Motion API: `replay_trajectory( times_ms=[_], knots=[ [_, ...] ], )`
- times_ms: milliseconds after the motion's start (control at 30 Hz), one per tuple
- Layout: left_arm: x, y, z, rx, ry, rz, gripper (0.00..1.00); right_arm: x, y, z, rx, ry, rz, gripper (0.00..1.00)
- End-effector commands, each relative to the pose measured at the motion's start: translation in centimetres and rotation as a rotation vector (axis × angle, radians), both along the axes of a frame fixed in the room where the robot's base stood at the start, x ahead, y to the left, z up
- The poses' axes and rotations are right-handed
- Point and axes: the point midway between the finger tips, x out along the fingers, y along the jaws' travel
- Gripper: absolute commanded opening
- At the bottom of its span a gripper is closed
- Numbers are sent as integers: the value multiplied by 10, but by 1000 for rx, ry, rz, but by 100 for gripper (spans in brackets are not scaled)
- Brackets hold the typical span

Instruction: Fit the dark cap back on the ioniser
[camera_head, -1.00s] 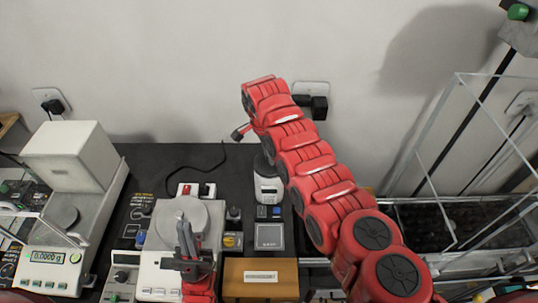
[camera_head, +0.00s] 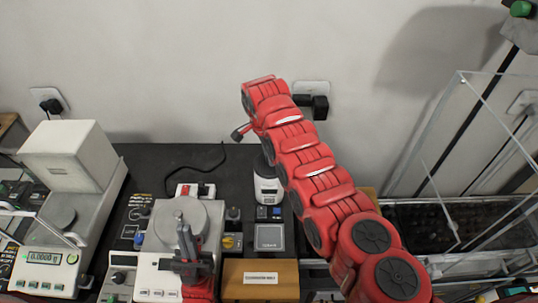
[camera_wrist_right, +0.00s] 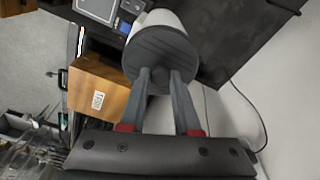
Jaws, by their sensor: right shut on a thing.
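The ioniser (camera_head: 267,191) is a small white upright body on the dark bench, right of the middle balance. Its white side also shows in the right wrist view (camera_wrist_right: 160,18). The dark ribbed round cap (camera_wrist_right: 158,48) covers the end of the white body in the wrist view. I cannot tell whether it is fully seated. My right gripper (camera_wrist_right: 161,82) is shut on the cap, one finger on each side. In the head view my right arm hides this gripper. My left gripper (camera_head: 185,232) hangs over the middle balance, fingers close together and seemingly empty.
The middle balance (camera_head: 156,272) has a bare round pan. Another balance (camera_head: 50,272) stands at the left. A wooden box (camera_head: 260,291) is at the front, with a small grey square plate (camera_head: 270,238) behind it. A clear-walled enclosure (camera_head: 462,90) stands at the right.

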Motion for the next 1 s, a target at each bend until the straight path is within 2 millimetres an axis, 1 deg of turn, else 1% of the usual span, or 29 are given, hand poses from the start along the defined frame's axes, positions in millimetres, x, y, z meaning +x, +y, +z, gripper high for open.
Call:
replay_trajectory(
  times_ms=[100, 433, 467, 600, 633, 900, 1000],
  knots=[
    [0, 0, -5, 0, 0, 0, 0, 0, 0, -5, 0, 0, 0, 0],
    [0, 0, -5, 0, 0, 0, 0, 0, 0, -5, 0, 0, 0, 0],
    [0, 0, -5, 0, 0, 0, 0, 0, 0, -5, 0, 0, 0, 36],
    [0, 0, -5, 0, 0, 0, 0, 0, 0, -5, 0, 0, 0, 61],
    [0, 0, -5, 0, 0, 0, 0, 0, 0, -5, 0, 0, 0, 66],
    [0, 0, -6, 0, 0, 0, 0, 0, 0, -5, 0, 0, 0, 66],
    [0, 0, -9, 0, 0, 0, 0, 1, 1, -1, 1, -3, 0, 66]
  ],
)
